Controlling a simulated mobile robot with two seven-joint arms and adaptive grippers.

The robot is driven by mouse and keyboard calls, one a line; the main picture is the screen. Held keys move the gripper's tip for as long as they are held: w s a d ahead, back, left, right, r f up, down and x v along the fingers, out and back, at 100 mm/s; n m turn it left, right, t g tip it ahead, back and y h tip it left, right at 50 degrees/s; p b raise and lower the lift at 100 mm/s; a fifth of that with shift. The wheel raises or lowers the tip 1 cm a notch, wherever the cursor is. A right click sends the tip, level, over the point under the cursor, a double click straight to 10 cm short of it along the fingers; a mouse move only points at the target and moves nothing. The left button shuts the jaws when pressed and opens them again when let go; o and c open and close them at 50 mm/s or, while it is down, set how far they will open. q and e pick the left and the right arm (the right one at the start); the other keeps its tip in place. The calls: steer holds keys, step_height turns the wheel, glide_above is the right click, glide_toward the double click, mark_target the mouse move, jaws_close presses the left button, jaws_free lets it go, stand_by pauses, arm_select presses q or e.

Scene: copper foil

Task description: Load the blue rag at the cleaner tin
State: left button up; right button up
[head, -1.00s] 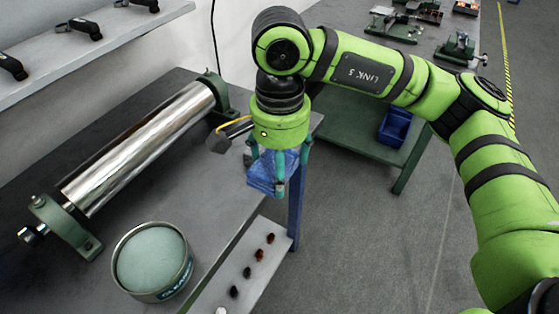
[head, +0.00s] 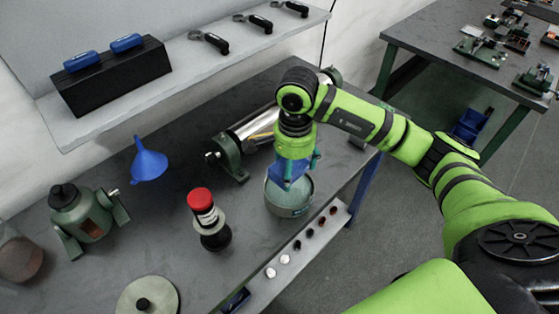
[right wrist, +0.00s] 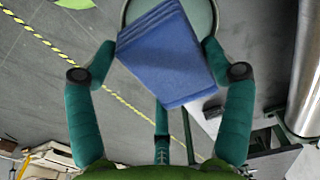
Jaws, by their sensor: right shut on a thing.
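The blue rag (head: 283,173) is a folded stack held in my right gripper (head: 294,168), and it also shows between the teal fingers in the right wrist view (right wrist: 172,58). The cleaner tin (head: 289,208) is a round, low tin on the bench, just below the rag in the head view. Its pale rim shows behind the rag in the right wrist view (right wrist: 212,14). The rag hides part of the tin's top, and I cannot tell whether they touch. My left gripper is not in view.
A polished roller (head: 258,130) stands behind the tin. A red-capped bottle (head: 207,218), a blue funnel (head: 149,162) and a green motor-like unit (head: 84,216) stand to the left. A ledge with several small pieces (head: 297,244) runs along the bench's front.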

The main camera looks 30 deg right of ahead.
mark_target(293, 192)
steer(key=shift+w+d+f+b, duration=0.1)
steer(key=shift+d+f+b, duration=0.1)
steer(key=shift+f, duration=0.2)
steer(key=shift+d+f+b, duration=0.1)
steer(key=shift+f+b, duration=0.05)
steer(key=shift+f, duration=0.6)
step_height(293, 192, down, 3)
steer(key=shift+r+b, duration=0.2)
steer(key=shift+b, duration=0.65)
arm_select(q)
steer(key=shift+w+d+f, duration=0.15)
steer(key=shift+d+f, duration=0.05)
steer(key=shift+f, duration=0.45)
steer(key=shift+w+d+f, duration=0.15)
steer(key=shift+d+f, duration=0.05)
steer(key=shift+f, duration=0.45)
arm_select(e)
steer(key=shift+f, duration=0.7)
arm_select(q)
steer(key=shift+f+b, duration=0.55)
steer(key=shift+b, duration=0.25)
arm_select(e)
steer(key=shift+f, duration=0.5)
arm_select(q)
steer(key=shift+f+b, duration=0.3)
arm_select(e)
steer(key=shift+a+f, duration=0.1)
